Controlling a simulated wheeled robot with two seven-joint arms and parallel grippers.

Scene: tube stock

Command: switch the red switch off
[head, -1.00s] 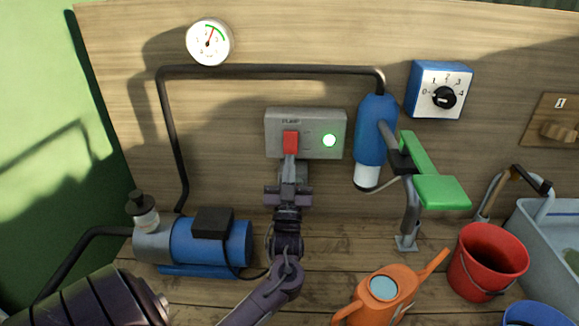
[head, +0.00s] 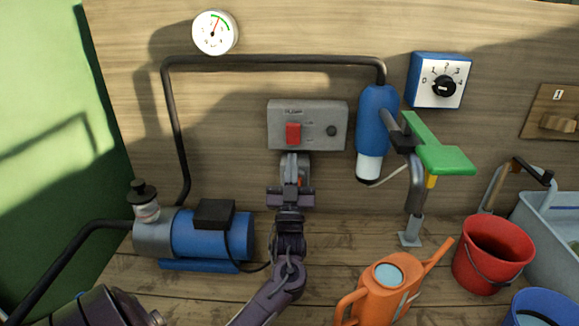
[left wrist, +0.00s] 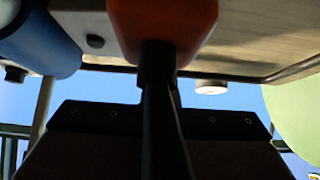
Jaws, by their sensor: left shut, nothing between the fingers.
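The red switch (head: 293,133) is on a grey box on the wooden back wall. The round lamp (head: 331,131) beside it is dark. My left gripper (head: 292,158) is shut and empty, pointing up at the lower edge of the box, just below the switch in the head view. In the left wrist view the red switch (left wrist: 165,20) fills the top middle, with the dark shut fingertips (left wrist: 158,48) right in front of it. I cannot tell whether they touch. My right gripper is not in view.
A blue pump (head: 212,235) stands left of my arm. A blue cylinder (head: 370,130) and green lever (head: 440,150) are to the right. An orange watering can (head: 385,287) and red bucket (head: 490,255) stand at the front right. A dial (head: 443,82) and gauge (head: 215,32) are above.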

